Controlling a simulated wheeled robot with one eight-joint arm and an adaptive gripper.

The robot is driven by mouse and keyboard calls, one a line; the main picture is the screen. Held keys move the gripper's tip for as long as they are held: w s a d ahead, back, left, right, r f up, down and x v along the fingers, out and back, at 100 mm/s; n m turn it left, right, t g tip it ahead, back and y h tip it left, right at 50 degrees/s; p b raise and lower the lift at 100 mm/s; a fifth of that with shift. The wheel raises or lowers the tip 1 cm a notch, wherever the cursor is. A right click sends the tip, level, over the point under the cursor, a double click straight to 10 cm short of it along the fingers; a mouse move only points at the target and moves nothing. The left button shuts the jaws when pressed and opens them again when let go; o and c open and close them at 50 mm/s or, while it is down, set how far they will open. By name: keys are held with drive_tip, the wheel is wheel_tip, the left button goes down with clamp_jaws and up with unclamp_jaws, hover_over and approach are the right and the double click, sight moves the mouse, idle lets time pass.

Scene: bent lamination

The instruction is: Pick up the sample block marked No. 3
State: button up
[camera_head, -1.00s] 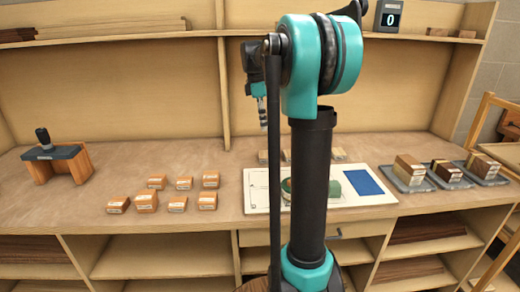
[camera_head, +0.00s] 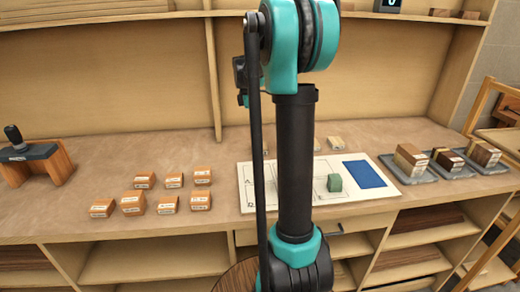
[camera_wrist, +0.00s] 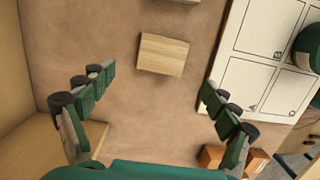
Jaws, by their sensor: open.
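In the wrist view my gripper (camera_wrist: 158,81) is open and empty, its two green fingers spread wide. A pale wood block (camera_wrist: 163,55) lies on the bench between and just beyond the fingertips in the picture; no number is visible on it. Another block (camera_wrist: 188,1) is cut off at the top edge. In the head view, several orange-brown blocks with white labels (camera_head: 132,203) sit at the left, and pale blocks (camera_head: 335,143) stand at the back, partly hidden by my arm. The label numbers are too small to read, so I cannot tell which is No. 3.
A white marked board (camera_head: 370,210) with a blue patch (camera_head: 364,174) and a green object (camera_head: 335,183) lies right of the labelled blocks. Grey trays (camera_head: 415,175) with blocks stand at the right. A wood-legged stand (camera_head: 28,153) is at far left. Bare bench (camera_head: 90,165) lies between.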

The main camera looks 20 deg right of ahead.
sight(260, 146)
drive_tip(key=shift+s+d+f, duration=0.1)
drive_tip(key=shift+d+f, duration=0.15)
drive_tip(key=shift+f, duration=0.85)
drive_tip(key=shift+s+d+f, duration=0.15)
drive_tip(key=shift+d+f, duration=0.05)
drive_tip(key=shift+f, duration=0.9)
drive_tip(key=shift+s+d+f, duration=0.1)
drive_tip(key=shift+d+f, duration=0.15)
drive_tip(key=shift+f, duration=0.85)
drive_tip(key=c, duration=1.3)
